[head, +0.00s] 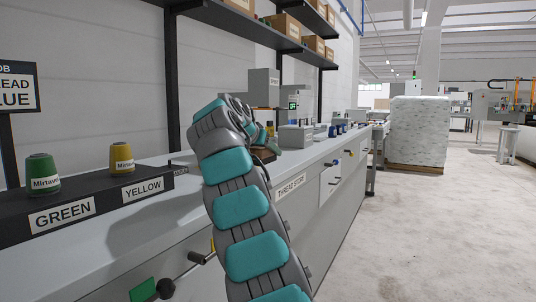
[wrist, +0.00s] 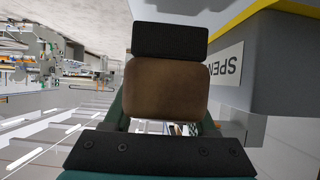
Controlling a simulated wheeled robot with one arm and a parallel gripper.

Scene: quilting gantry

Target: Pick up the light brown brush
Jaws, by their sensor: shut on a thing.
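The brush (wrist: 168,88) has a light brown body and a black strip along its far side. It fills the middle of the wrist view, close to the camera. My gripper (wrist: 165,122) is shut on it, with a dark green finger at each side of the brown body. In the head view my arm reaches over the counter, and its links hide most of the gripper; I cannot make out the brush clearly there.
A grey bin with a yellow rim and a label reading "SPEN" (wrist: 226,66) is close at right in the wrist view. Green (head: 42,175) and yellow (head: 122,158) thread cones stand on a labelled rack at left. Grey machines (head: 295,135) line the counter beyond my arm. The right floor is open.

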